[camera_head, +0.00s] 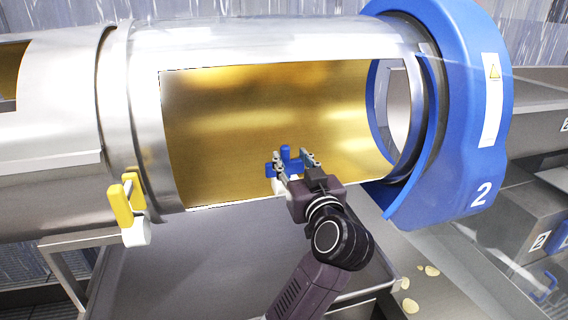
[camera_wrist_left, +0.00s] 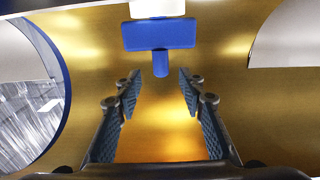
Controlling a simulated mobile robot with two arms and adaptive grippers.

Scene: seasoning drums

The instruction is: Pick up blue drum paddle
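The blue drum paddle (camera_head: 286,154) is at the lower edge of the drum's opening in the head view, partly hidden by my left gripper (camera_head: 294,160). In the left wrist view the paddle (camera_wrist_left: 160,35) shows as a wide blue block with a short blue stem pointing toward me and a white part above it. My left gripper (camera_wrist_left: 158,82) is open, with its two fingers apart and nothing between them. The stem lies just beyond the fingertips, roughly centred between them. My right gripper is not in view.
The metal drum (camera_head: 260,40) has a gold interior (camera_head: 230,120) and a blue ring marked 2 (camera_head: 455,110) at its right end. A yellow paddle with a white part (camera_head: 124,208) is at the left of the opening. A grey tray (camera_head: 190,260) lies below the drum.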

